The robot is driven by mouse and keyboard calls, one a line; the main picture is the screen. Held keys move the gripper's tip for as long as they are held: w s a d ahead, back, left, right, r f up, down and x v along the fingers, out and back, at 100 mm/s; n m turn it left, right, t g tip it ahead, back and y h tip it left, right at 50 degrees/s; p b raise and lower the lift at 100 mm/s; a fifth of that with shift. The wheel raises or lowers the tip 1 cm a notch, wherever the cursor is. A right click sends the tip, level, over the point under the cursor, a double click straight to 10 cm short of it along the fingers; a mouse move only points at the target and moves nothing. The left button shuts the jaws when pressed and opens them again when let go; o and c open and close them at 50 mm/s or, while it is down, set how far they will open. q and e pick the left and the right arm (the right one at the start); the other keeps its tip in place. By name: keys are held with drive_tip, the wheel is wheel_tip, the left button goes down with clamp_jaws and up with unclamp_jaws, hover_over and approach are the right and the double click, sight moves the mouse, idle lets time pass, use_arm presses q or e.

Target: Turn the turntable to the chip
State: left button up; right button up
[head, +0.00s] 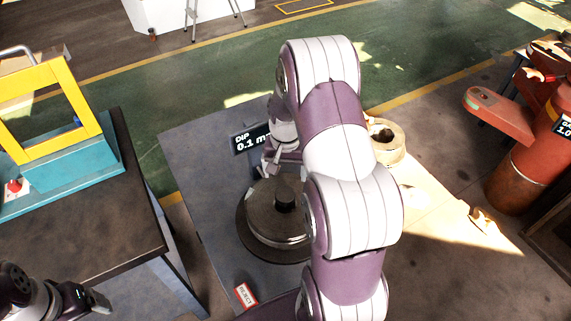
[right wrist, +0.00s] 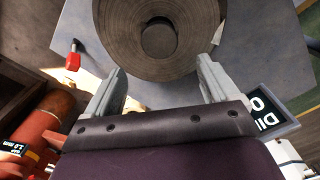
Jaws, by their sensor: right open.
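In the right wrist view the open fingers (right wrist: 163,78) point toward the rim; contact is unclear. A small pale pointed piece (right wrist: 218,33) shows beside the rim; I cannot tell whether it is the chip. My left gripper (head: 92,299) is at the lower left, away from the turntable.
A black display (head: 250,138) reading "DIP 0.1 m" stands behind the turntable. A REJECT label (head: 245,295) lies near the front. A beige ring (head: 386,142) is at the right. A yellow-and-teal press (head: 70,165) stands on the left bench. An orange machine (head: 522,150) stands far right.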

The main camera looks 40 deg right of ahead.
use_arm(q)
drive_tip(key=shift+f, duration=0.45)
use_arm(e)
drive_tip(key=shift+r, duration=2.15)
